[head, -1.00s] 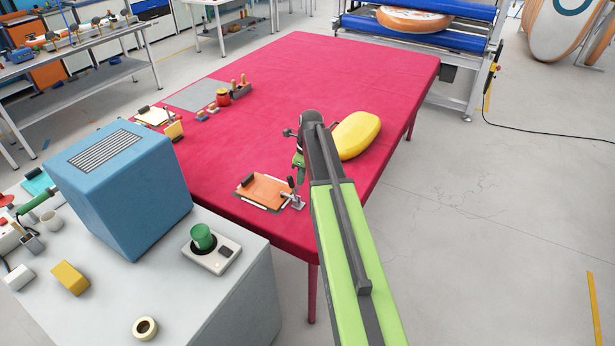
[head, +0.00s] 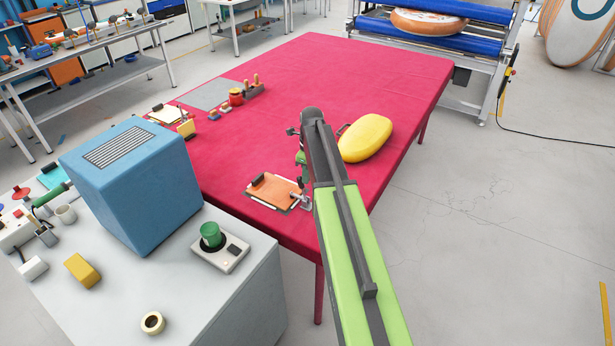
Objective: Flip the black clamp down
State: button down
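An orange board (head: 273,190) lies on the near edge of the red table. A small black piece (head: 258,180) sits at its far left corner. A metal clamp (head: 303,201) with a dark upright part stands at its right side; I cannot tell which of the two is the black clamp. My gripper (head: 302,178) points down just above the board's right side, close to the metal clamp. The arm hides most of it, so its fingers and any contact are unclear.
A yellow rounded case (head: 366,138) lies right of my arm on the red table (head: 320,75). A grey cabinet (head: 245,295) with a blue box (head: 132,185) and a green knob (head: 211,235) stands in front at left.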

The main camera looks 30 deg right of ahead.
jog(key=shift+w+a+r, duration=0.15)
jog(key=shift+w+a, duration=0.15)
jog(key=shift+a, duration=0.05)
notch_tip(320, 180, up, 10)
jog(key=p, duration=1)
jog(key=shift+s+d, duration=0.15)
jog(key=shift+d, duration=0.3)
